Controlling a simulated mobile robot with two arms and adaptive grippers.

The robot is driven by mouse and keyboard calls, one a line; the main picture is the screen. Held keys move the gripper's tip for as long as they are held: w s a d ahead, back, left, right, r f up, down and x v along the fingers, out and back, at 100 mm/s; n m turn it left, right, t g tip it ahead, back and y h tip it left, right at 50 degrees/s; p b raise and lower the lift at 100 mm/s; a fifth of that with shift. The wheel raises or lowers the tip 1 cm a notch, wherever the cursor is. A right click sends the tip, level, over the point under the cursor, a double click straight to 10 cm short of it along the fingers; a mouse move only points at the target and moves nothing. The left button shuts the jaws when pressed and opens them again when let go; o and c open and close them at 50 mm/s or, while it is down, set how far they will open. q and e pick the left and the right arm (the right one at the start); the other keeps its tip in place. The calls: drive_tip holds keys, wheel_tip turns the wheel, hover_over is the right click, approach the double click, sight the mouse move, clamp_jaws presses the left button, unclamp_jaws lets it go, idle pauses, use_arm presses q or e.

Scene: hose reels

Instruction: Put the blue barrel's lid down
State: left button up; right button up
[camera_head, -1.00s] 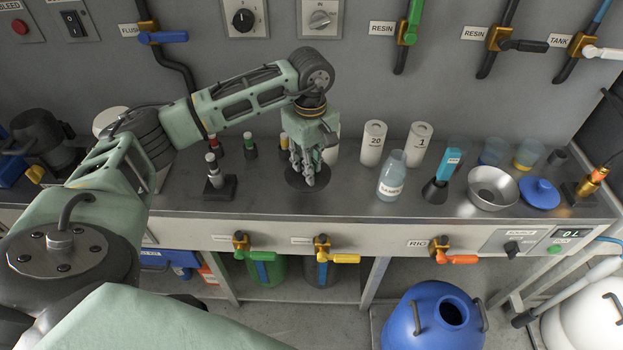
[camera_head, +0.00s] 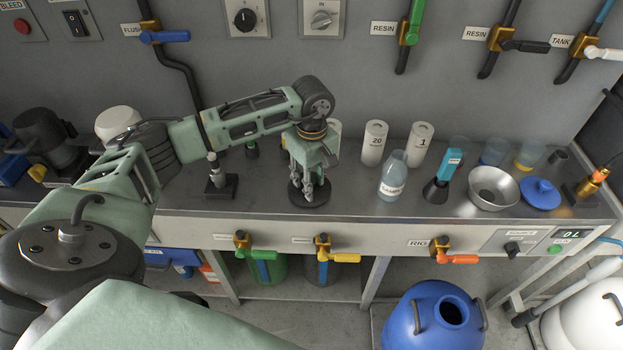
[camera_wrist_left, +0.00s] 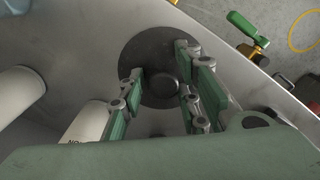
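A dark round lid-like disc (camera_head: 297,199) with a knob is under my left gripper (camera_head: 312,186), near the front of the steel bench. In the left wrist view the dark disc (camera_wrist_left: 140,50) shows with its knob between the fingers of the gripper (camera_wrist_left: 160,62). I cannot tell whether the disc touches the bench. The blue barrel (camera_head: 405,318) stands on the floor below with its mouth open. A smaller blue lid (camera_head: 541,194) with a knob lies on the bench at right. My right gripper is not in view.
White cylinders (camera_head: 374,143), a labelled bottle (camera_head: 391,178) and a metal bowl (camera_head: 494,187) stand right of the gripper. A small black stand (camera_head: 220,187) is to its left. Coloured valves (camera_head: 324,248) line the bench front. Bench around the disc's right is clear.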

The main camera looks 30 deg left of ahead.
use_arm(q)
drive_tip(key=shift+o, duration=0.4)
drive_tip(key=shift+r, duration=0.2)
wheel_tip(320, 180, up, 12)
drive_tip(key=b, duration=0.1)
idle(0.4)
